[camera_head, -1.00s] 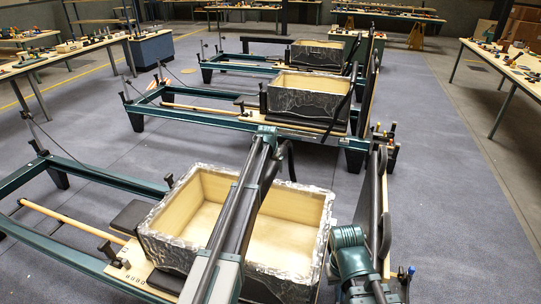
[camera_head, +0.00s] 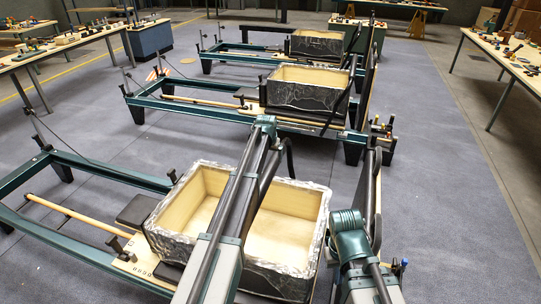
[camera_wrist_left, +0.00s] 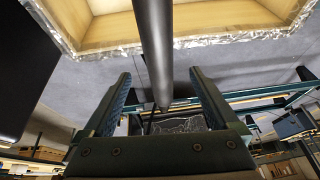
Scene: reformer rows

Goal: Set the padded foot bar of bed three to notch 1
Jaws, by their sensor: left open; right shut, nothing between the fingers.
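Three reformer beds stand in a row: the nearest (camera_head: 75,245), a middle one (camera_head: 185,108) and a far one (camera_head: 235,55). I cannot read which number each carries. In the head view a black curved bar (camera_head: 289,158) rises beside my left arm over the nearest bed; my arm hides much of that area. In the left wrist view a dark round bar (camera_wrist_left: 155,45) runs down between the fingers of my left gripper (camera_wrist_left: 160,74). The fingers are open on either side, with gaps to the bar. My right arm shows at the lower right, but its fingers do not show. Notches cannot be made out.
A silver-edged open box (camera_head: 183,235) sits on the nearest bed, also filling the top of the left wrist view (camera_wrist_left: 100,45). Another box (camera_head: 300,98) is on the middle bed. Cluttered tables stand left (camera_head: 60,50) and right (camera_head: 510,62). Floor on the right is clear.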

